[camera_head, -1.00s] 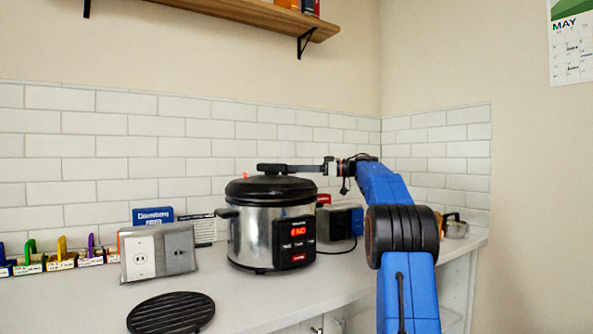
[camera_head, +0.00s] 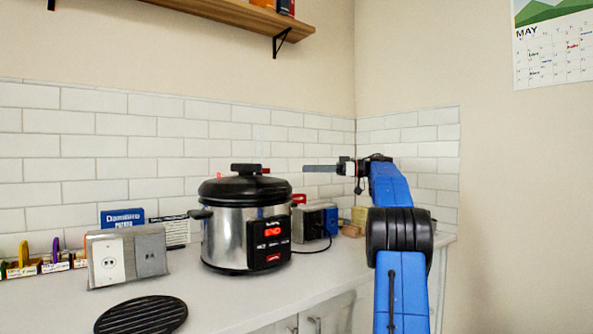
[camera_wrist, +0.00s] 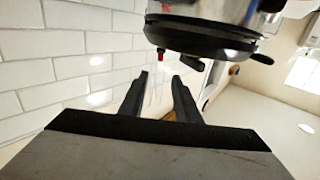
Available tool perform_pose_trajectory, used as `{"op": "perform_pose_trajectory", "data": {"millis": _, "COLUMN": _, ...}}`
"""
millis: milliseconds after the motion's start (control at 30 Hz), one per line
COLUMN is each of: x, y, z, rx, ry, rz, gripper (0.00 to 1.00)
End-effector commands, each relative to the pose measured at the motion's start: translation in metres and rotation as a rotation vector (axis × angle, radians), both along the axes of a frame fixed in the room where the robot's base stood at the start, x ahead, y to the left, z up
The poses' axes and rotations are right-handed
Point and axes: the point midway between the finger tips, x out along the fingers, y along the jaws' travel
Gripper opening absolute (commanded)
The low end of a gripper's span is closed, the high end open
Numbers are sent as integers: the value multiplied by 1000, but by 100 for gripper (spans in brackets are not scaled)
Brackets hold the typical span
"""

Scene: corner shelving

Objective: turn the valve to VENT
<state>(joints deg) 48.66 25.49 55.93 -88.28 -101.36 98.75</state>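The pressure cooker (camera_head: 228,243) stands on the counter with its black lid (camera_head: 225,189) on. A black knob or handle (camera_head: 245,168) rises from the lid top, with a small red part (camera_head: 265,171) at its right. I cannot tell the valve's setting or read any VENT mark. In the wrist view the lid (camera_wrist: 190,40) appears upside down, with a red-tipped part (camera_wrist: 160,55) and a dark knob (camera_wrist: 196,66). My gripper (camera_head: 306,168) is right of the lid at about knob height, apart from it. Its fingers (camera_wrist: 160,80) are apart and empty.
A grey outlet box (camera_head: 127,256) stands left of the cooker, with a round black trivet (camera_head: 141,315) in front. A toaster-like appliance (camera_head: 316,221) sits right of the cooker, below my gripper. The tiled wall (camera_head: 160,145) is behind; a shelf (camera_head: 240,12) hangs above.

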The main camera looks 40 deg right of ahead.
Motion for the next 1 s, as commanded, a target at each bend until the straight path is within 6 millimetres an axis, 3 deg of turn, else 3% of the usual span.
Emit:
{"op": "perform_pose_trajectory", "data": {"millis": 300, "x": -16, "y": -22, "z": 0, "rx": 1, "ry": -1, "rz": -1, "gripper": 30}}
{"op": "perform_pose_trajectory", "data": {"millis": 1000, "x": -17, "y": -22, "z": 0, "rx": 1, "ry": -1, "rz": -1, "gripper": 30}}
